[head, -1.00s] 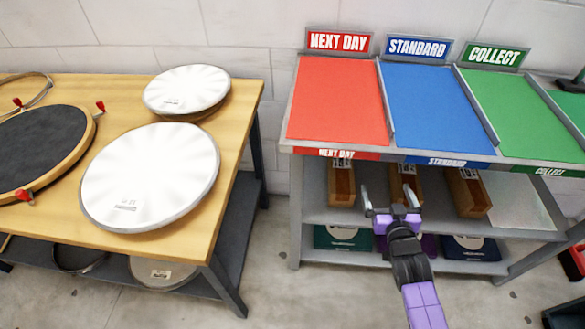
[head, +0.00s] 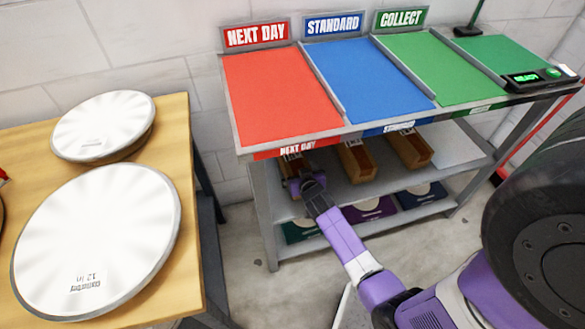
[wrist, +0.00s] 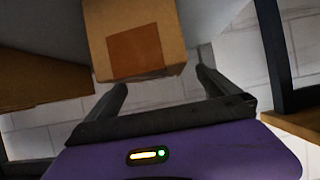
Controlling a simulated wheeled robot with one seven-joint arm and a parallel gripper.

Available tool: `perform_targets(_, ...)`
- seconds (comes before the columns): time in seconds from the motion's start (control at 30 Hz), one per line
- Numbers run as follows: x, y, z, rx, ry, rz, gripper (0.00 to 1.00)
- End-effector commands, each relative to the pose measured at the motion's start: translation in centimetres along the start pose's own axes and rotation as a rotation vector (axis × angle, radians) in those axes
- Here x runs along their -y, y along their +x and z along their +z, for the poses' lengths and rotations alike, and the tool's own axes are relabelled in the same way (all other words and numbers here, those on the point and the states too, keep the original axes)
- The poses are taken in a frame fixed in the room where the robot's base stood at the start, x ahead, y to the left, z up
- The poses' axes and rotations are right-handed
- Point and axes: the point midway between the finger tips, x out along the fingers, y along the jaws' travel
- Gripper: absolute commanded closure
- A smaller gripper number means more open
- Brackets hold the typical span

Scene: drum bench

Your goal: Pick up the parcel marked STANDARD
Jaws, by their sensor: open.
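Three brown cardboard parcels sit on the middle shelf: a left one (head: 291,160) below the NEXT DAY lane, a middle one (head: 355,162) and a right one (head: 412,151). Their labels are too small and shaded to read, so I cannot tell which is marked STANDARD. My gripper (head: 292,181) is at the near end of the left parcel. In the wrist view, my open gripper (wrist: 163,88) has a parcel (wrist: 175,22) with a darker brown patch just ahead, roughly between the fingertips. Nothing is visibly held. Another brown parcel (wrist: 35,82) shows at the left.
Above the parcels are a red NEXT DAY lane (head: 282,97), a blue STANDARD lane (head: 367,82) and a green COLLECT lane (head: 440,68). The lower shelf holds several dark boxes (head: 422,196). A wooden table (head: 185,215) with drums stands left, with a floor gap between.

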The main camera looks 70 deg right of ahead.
Motion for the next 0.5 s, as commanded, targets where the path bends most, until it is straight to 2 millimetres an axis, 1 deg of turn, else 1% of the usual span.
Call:
perform_targets(0.03, 0.0, 0.5, 0.0, 0.0, 0.0, 0.0, 0.0)
perform_targets(0.17, -0.1, 1.1, 0.0, 0.001, 0.0, 0.0, 0.0)
perform_targets(0.27, -0.2, 1.9, -0.2, -0.001, 0.001, 0.0, 0.0)
perform_targets(0.5, -0.6, 4.8, -0.1, 0.0, 0.002, 0.001, 0.0)
